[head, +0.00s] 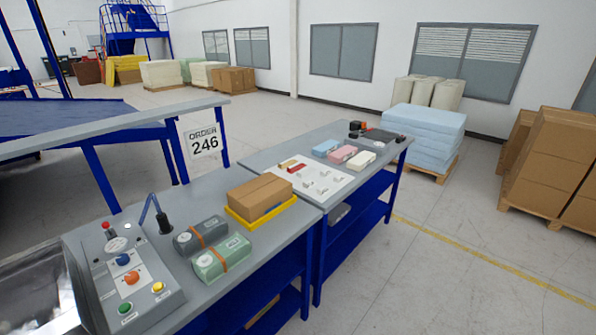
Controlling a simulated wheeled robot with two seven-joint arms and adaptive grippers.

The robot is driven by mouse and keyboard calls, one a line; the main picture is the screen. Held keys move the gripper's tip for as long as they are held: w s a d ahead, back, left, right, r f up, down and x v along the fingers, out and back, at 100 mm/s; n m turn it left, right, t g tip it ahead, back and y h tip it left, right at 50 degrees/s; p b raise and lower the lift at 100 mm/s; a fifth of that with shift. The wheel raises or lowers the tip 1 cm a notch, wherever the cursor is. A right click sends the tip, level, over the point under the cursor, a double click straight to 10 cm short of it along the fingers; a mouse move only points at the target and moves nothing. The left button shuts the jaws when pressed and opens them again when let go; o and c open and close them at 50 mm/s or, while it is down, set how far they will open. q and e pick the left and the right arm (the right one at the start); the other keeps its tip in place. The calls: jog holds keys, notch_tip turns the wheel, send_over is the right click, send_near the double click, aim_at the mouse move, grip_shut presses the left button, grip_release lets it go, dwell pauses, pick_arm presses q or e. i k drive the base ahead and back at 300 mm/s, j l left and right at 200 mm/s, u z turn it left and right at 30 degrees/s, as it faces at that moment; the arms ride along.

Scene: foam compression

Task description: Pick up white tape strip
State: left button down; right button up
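A white board (299,185) lies on the far workbench. Several small pale pieces (323,180) sit on it, too small to tell whether one is a white tape strip. A red strip (297,168) and a tan strip (289,163) lie near the board's back left edge. I cannot single out a white tape strip for certain. Neither of my grippers is in view.
Blue, pink and cream blocks (343,154) stand behind the board. The near bench (300,225) holds a cardboard box (259,196) in a yellow tray, two strapped rolls (221,258) and a button panel (130,281). Open floor lies right of the benches.

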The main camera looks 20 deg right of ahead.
aim_at(308, 171)
jog(key=i+l+u, duration=0.35)
jog(key=l, duration=0.45)
jog(key=l+u, duration=0.4)
jog(key=l, duration=0.35)
jog(key=i+l+u, duration=0.1)
jog(key=l+u, duration=0.25)
jog(key=l, duration=0.55)
jog(key=k+l+u, duration=0.1)
jog(key=l+u, duration=0.25)
jog(key=l, duration=0.45)
jog(key=k+l+u, duration=0.15)
jog(key=l+u, duration=0.25)
jog(key=l, duration=0.45)
